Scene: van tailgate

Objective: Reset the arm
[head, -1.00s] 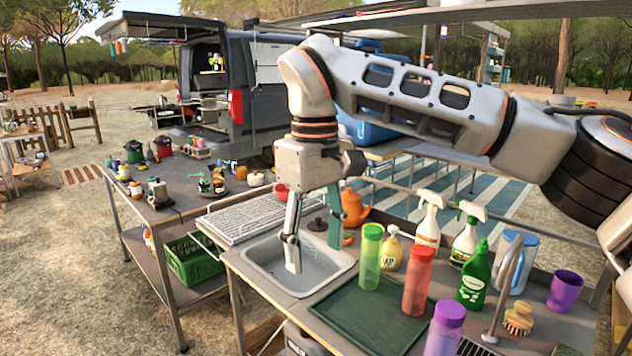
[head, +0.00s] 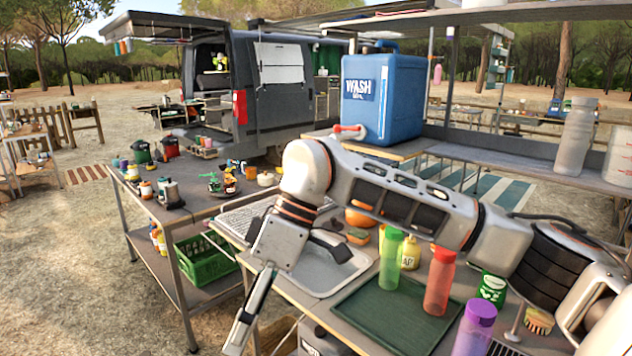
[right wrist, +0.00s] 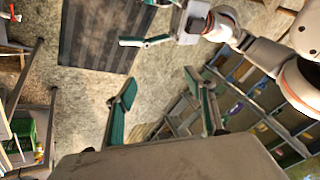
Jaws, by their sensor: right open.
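My right arm reaches in from the right in the head view, over the sink table. My right gripper (head: 240,336) hangs low in front of the sink's left end, with a pale finger pointing down and nothing seen in it. In the right wrist view my right gripper (right wrist: 158,82) shows two green-faced fingers wide apart and empty, above sandy ground. Another arm of mine, the left, shows at the top right of that view. Its gripper (right wrist: 150,39) is only partly seen, so its opening cannot be told.
The sink (head: 325,272) lies just behind my right gripper. A dark green tray (head: 395,318), a green bottle (head: 391,262), a red bottle (head: 438,285) and a purple bottle (head: 474,328) are under or near the forearm. A blue wash tank (head: 384,100) stands behind it.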

